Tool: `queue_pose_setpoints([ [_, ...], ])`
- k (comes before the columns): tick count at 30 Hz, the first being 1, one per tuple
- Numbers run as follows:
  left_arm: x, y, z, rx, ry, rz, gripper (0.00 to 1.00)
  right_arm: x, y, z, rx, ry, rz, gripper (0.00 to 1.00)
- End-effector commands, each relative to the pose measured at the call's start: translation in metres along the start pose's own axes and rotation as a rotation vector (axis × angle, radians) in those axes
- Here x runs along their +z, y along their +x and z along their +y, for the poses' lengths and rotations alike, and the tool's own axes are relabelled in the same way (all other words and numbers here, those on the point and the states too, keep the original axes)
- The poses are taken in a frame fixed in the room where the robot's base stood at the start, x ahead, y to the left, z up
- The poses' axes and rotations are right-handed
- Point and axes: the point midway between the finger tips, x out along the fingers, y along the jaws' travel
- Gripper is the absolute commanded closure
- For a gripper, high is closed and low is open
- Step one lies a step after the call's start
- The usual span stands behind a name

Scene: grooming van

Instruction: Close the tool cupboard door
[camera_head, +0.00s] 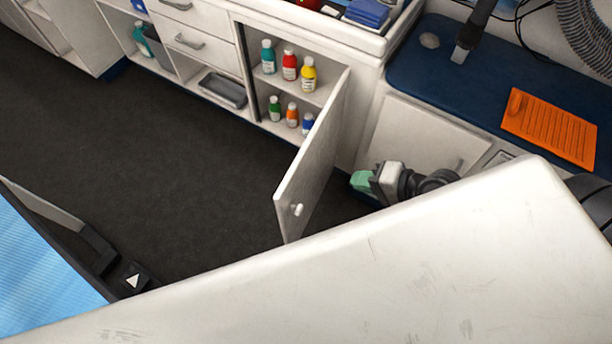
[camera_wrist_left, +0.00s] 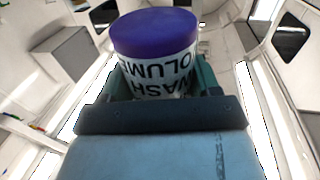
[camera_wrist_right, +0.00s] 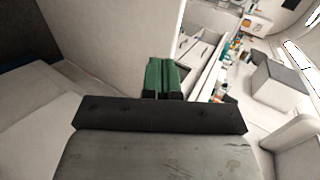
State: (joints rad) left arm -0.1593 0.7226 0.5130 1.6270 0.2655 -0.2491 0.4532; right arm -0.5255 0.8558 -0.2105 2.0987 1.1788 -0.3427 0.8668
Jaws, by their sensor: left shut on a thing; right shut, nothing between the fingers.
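The white tool cupboard door (camera_head: 318,155) stands wide open in the head view, swung out over the dark floor. Its small round knob (camera_head: 297,209) is near the free edge. The open cupboard (camera_head: 262,90) shows two shelves of coloured bottles. My right gripper (camera_head: 360,182), with green fingers, is shut and empty to the right of the door, apparently apart from it. Its shut fingers also show in the right wrist view (camera_wrist_right: 163,78), with a pale panel beside them. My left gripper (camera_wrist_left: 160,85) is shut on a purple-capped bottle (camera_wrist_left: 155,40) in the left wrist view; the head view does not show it.
Drawers (camera_head: 190,40) and an open bay with a grey tray (camera_head: 222,89) lie left of the cupboard. A blue mat with an orange pad (camera_head: 550,127) is at the right. A blue-topped table (camera_head: 40,285) stands at the lower left. The dark floor (camera_head: 150,160) before the cupboard is clear.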

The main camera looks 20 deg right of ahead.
Motion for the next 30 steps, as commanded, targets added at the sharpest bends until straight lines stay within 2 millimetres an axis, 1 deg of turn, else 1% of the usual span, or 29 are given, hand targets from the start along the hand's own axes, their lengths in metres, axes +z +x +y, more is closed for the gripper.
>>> queue_pose_setpoints([
  [1, -0.002, 0.002, -0.004, -0.005, 0.001, 0.003, 0.70, 0.003, 0.001, -0.002, -0.007, 0.008, -0.011, 1.00],
  [5, -0.005, 0.003, -0.007, -0.010, 0.000, 0.001, 0.70, 0.005, 0.008, -0.006, -0.016, 0.020, -0.017, 1.00],
  [8, -0.005, 0.003, -0.007, -0.010, 0.000, 0.001, 0.70, 0.005, 0.022, -0.008, -0.018, 0.020, -0.016, 1.00],
  [19, -0.002, 0.002, -0.006, -0.009, 0.001, 0.001, 0.70, 0.006, 0.100, -0.008, -0.016, 0.017, -0.017, 1.00],
  [20, -0.003, 0.002, -0.006, -0.009, 0.001, 0.001, 0.70, 0.006, 0.105, -0.010, -0.016, 0.017, -0.017, 1.00],
  [21, -0.006, 0.002, -0.006, -0.009, 0.001, 0.001, 0.70, 0.006, 0.110, -0.016, -0.017, 0.016, -0.016, 1.00],
  [25, -0.008, 0.002, -0.006, -0.008, 0.001, 0.001, 0.70, 0.007, 0.124, -0.023, -0.014, 0.015, -0.017, 1.00],
  [30, -0.008, 0.002, -0.006, -0.008, 0.001, 0.001, 0.70, 0.007, 0.133, -0.027, -0.013, 0.015, -0.016, 1.00],
])
